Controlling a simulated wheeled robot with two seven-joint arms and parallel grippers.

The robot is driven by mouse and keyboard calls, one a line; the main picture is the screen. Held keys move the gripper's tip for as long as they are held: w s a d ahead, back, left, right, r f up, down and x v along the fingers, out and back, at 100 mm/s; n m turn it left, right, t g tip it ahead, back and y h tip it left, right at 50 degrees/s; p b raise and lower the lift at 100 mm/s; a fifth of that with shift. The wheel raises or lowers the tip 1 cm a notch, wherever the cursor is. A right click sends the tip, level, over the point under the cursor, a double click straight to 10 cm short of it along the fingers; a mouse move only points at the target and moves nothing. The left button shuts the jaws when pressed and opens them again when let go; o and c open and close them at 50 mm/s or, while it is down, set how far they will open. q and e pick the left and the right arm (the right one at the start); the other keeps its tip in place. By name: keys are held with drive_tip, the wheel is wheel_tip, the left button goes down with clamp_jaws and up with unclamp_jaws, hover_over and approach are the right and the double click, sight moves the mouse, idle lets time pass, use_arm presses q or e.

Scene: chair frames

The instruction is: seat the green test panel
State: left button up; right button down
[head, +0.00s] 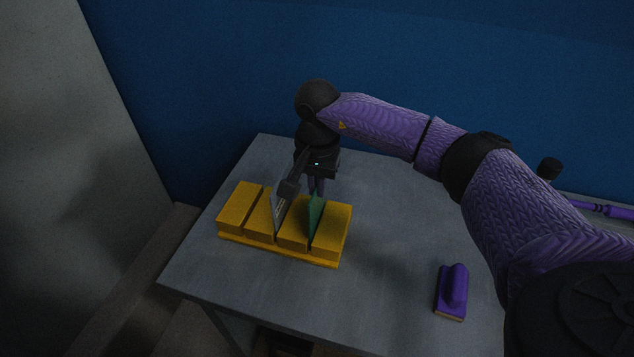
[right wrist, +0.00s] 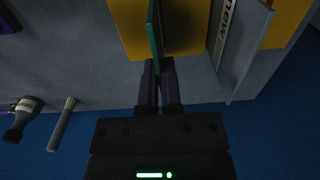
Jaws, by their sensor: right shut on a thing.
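The green test panel (head: 315,217) stands on edge at the right-hand slot of the yellow slotted block (head: 333,238). Its lower edge is hidden, so I cannot tell how deep it sits. My right gripper (head: 317,188) is shut on the panel's upper far end, above the block. In the right wrist view the closed fingers (right wrist: 159,72) meet the green panel (right wrist: 155,38), which runs beside a dark slot in the yellow block (right wrist: 187,28). My left gripper is not in view.
A grey panel (head: 278,217) leans in a slot left of the green one; its lettering shows in the right wrist view (right wrist: 235,40). A purple block-shaped tool (head: 453,290) lies at the right of the grey table (head: 390,235). The table between is clear.

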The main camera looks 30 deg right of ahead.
drive_tip(key=c, duration=0.8)
unclamp_jaws()
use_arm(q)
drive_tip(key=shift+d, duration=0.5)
use_arm(e)
drive_tip(key=shift+o, duration=0.4)
wheel_tip(320, 180, up, 10)
drive_tip(key=shift+f+p, duration=0.1)
drive_tip(key=shift+p, duration=0.65)
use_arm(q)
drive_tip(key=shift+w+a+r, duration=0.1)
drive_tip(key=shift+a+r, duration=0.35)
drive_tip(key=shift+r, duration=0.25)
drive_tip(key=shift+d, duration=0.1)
